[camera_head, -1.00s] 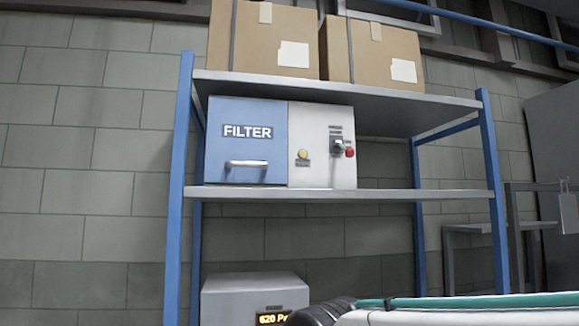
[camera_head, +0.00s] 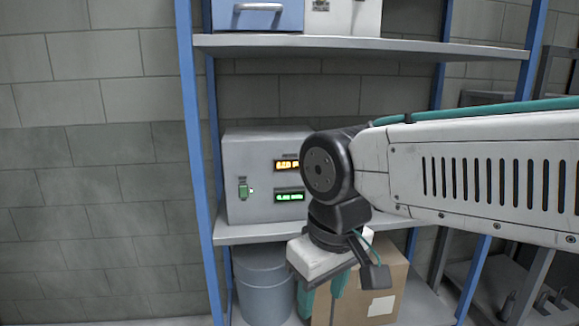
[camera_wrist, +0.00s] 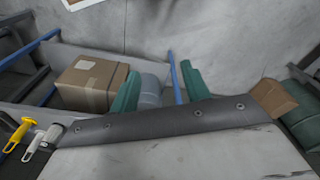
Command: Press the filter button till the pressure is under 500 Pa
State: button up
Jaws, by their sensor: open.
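The filter unit shows only its lower part at the top of the head view: a blue front (camera_head: 257,18) with a handle and a white panel (camera_head: 345,18) to its right. Its buttons are above the picture edge. A grey pressure box (camera_head: 250,155) stands on the shelf below. Its orange readout (camera_head: 287,164) is blurred and partly covered by my arm; a green readout (camera_head: 290,196) is below it. My gripper (camera_head: 322,292) points down in front of the lower shelves, well below the filter unit. Its teal fingers are apart and empty, also in the wrist view (camera_wrist: 160,85).
A shelf board (camera_head: 360,48) lies between filter unit and pressure box. A blue post (camera_head: 198,150) bounds the rack at left. A grey bin (camera_head: 264,285) and a cardboard box (camera_head: 385,285) stand at the bottom. A box (camera_wrist: 88,82) shows in the wrist view.

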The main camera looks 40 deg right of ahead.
dwell(0.3)
grip_shut()
dwell(1.6)
